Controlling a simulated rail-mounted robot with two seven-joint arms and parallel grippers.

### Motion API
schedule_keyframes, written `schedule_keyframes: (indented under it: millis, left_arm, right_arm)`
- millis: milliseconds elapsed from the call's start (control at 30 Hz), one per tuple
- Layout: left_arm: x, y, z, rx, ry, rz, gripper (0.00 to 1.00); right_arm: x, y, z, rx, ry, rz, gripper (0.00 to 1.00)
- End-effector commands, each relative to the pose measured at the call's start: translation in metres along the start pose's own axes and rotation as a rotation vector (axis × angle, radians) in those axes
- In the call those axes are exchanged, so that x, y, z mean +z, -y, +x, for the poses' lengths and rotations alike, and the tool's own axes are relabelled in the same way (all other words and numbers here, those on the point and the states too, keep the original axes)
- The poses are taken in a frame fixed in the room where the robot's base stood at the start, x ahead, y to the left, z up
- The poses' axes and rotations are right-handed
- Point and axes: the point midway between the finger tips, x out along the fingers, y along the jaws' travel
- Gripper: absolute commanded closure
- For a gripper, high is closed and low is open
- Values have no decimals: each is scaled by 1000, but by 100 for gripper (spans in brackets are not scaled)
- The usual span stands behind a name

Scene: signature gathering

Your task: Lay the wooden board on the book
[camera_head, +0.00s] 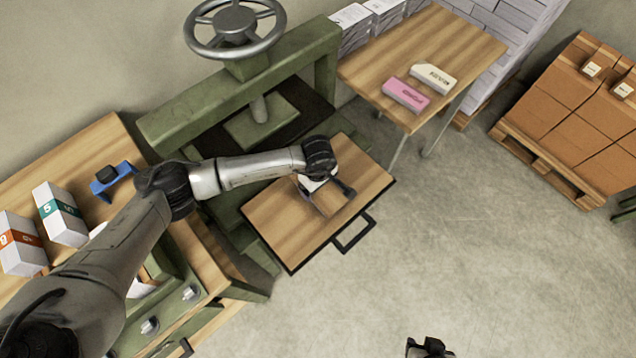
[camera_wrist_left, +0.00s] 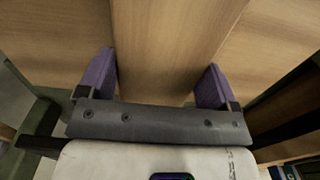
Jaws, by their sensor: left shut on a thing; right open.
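My left gripper (camera_head: 326,193) is over the wooden tray with a black handle (camera_head: 275,225) in front of the press. In the left wrist view its two purple fingers (camera_wrist_left: 157,82) are shut on the sides of a wooden board (camera_wrist_left: 170,45). Wood of similar colour spreads on both sides of the board there. In the head view the board is mostly hidden by the gripper. I cannot tell whether it touches the surface below. I cannot make out the book. My right gripper (camera_head: 430,347) is open at the bottom edge, over the floor, only partly in view.
The green press (camera_head: 190,115) with a handwheel stands behind the tray. At left a bench holds two numbered white blocks (camera_head: 62,215) and a blue tool (camera_head: 112,180). A side table (camera_head: 400,50) carries a pink and a cream block. The floor at lower right is clear.

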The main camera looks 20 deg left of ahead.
Motion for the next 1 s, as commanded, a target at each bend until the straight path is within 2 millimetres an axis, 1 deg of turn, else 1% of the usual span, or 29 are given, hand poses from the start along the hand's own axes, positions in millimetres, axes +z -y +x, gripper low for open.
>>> schedule_keyframes:
  millis: [33,67,200,433,567,667,1000]
  left_arm:
    - [0,0,3,1,0,0,44]
    - [0,0,3,0,0,0,15]
    - [0,0,2,0,0,0,1]
    - [0,0,1,0,0,0,0]
    - [0,0,-6,1,0,0,0]
    - [-1,-1,-20,4,-1,1,0]
    - [-1,-1,-82,3,-1,1,0]
  right_arm:
    - [1,0,3,1,0,-2,57]
    - [1,-1,3,2,0,-3,57]
    - [1,-2,2,5,1,-7,57]
    - [1,-2,1,5,1,-7,57]
    - [-1,-2,-3,5,1,-6,57]
    - [-1,-1,-3,3,-1,-4,57]
    - [-2,1,-5,-2,-1,2,57]
